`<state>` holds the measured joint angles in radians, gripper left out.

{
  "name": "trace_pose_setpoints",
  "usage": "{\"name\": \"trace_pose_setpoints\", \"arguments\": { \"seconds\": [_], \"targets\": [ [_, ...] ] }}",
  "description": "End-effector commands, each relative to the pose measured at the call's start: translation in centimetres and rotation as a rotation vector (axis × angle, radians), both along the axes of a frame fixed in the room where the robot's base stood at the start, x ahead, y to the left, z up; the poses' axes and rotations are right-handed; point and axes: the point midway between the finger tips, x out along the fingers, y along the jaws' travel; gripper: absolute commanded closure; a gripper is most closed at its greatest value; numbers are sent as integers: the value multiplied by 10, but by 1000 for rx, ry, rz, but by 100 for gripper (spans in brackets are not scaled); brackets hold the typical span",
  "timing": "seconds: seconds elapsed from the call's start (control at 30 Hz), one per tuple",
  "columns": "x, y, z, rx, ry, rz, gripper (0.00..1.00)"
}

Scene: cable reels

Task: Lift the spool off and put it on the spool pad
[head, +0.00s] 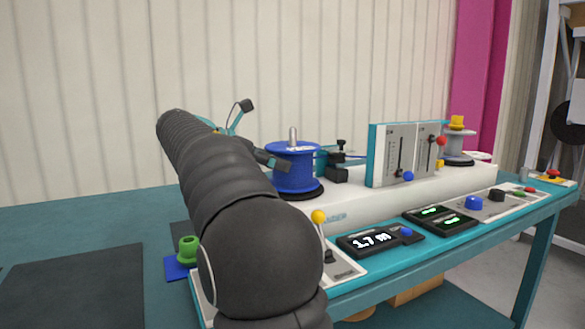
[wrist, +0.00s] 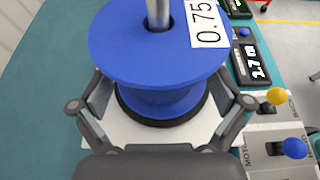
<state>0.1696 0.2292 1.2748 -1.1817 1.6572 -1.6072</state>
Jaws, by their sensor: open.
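The blue spool (head: 296,170) sits on a dark round base on the white machine, with an upright metal spindle through its centre. In the wrist view the spool (wrist: 150,95) carries a white 0.75 label on its top flange. My gripper (wrist: 163,92) is open, with a finger on either side of the spool below the top flange; I cannot tell whether they touch it. In the head view my arm hides most of my gripper. A dark flat mat (head: 70,287) lies bare on the table at the left; I cannot tell whether it is the spool pad.
A green bobbin-like piece (head: 188,249) stands on a small blue square (head: 176,268) beside my arm. A yellow-knobbed lever (head: 319,217) and a display box (head: 380,240) are in front of the spool. A teal-edged slider panel (head: 402,153) stands to its right.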

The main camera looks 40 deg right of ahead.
Motion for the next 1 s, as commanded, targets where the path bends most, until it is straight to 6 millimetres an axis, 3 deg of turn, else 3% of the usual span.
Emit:
{"name": "trace_pose_setpoints", "arguments": {
  "seconds": [0.2, 0.47, 0.8, 1.0],
  "targets": [
    [-8, -27, -15, 0, 1, -3, 0],
    [-8, -31, -16, 0, 0, 0, 0],
    [-8, -31, -14, -2, -1, -1, 75],
    [-8, -31, -14, -2, -2, 0, 75]
  ]
}}
